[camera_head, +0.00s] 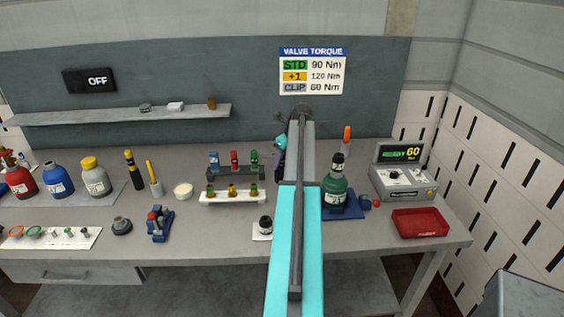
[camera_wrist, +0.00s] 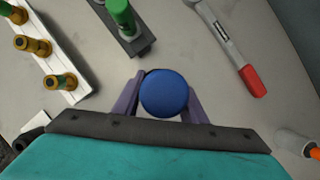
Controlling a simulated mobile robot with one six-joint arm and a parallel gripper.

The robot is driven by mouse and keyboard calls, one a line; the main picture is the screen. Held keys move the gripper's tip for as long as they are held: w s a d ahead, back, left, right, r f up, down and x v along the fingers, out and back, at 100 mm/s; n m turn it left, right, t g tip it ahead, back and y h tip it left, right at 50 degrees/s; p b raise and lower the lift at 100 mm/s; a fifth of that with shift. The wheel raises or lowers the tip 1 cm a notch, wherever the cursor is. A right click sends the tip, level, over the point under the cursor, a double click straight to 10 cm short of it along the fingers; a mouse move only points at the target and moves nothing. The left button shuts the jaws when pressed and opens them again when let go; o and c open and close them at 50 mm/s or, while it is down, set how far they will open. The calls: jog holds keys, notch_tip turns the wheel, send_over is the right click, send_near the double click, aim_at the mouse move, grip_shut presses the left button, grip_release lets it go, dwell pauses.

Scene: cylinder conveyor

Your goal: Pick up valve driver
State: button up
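I take the round blue top (camera_wrist: 164,93) in the wrist view to be the valve driver, seen end-on; its lower part is hidden. The purple fingers of my gripper (camera_wrist: 163,88) stand on both sides of this blue top. Whether they press on it or only surround it, I cannot tell. In the head view my gripper (camera_head: 279,158) is at the back of the bench, just right of the dark rack and partly behind my own arm. The blue top cannot be made out there.
The dark rack (camera_head: 236,174) and the white rack (camera_head: 231,198) hold small valves left of my gripper. A red-ended grey tool (camera_wrist: 229,45) lies near it in the wrist view. A green bottle (camera_head: 336,188), an orange-tipped tool (camera_head: 346,141) and a red tray (camera_head: 420,224) stand to the right.

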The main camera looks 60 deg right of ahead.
grip_shut()
jog(key=shift+r, duration=0.15)
jog(key=shift+d+r+b, duration=0.1)
jog(key=shift+r+b, duration=1.2)
jog(key=shift+r, duration=3.6)
jog(key=shift+r, duration=0.1)
